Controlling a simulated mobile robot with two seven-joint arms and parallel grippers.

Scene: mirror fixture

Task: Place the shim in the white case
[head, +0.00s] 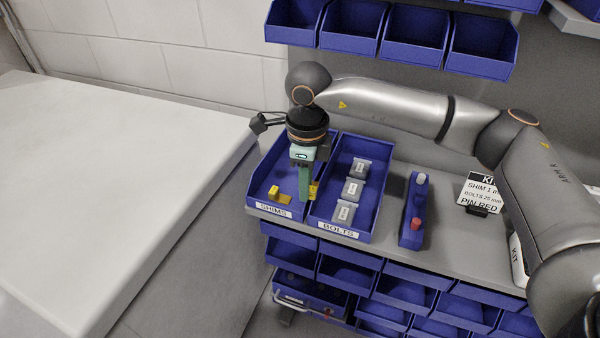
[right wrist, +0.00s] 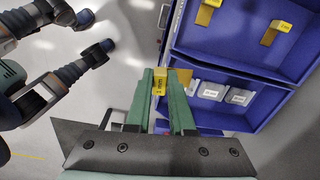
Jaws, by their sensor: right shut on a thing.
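My right gripper (head: 304,198) has green fingers and points down, appearing in front of the blue shims bin (head: 257,190). It is shut on a yellow shim (head: 315,190). In the right wrist view, this shim's yellow labelled end (right wrist: 159,84) shows between the fingertips (right wrist: 160,78). Another yellow shim (head: 273,191) lies in the shims bin. The right wrist view shows two loose shims, one near the top edge (right wrist: 207,12) and one farther right (right wrist: 275,33). The white case (head: 518,262), marked KIT, stands at the right, partly hidden by my right arm. My left gripper is not seen.
The blue bolts bin (head: 338,226) beside the shims bin holds grey packets (head: 352,188). A narrow blue holder (head: 411,225) with a red-topped piece stands on the grey bench. A kit sign (head: 482,190) stands farther right. Blue bins (head: 413,38) hang above. A white surface (head: 110,190) is at left.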

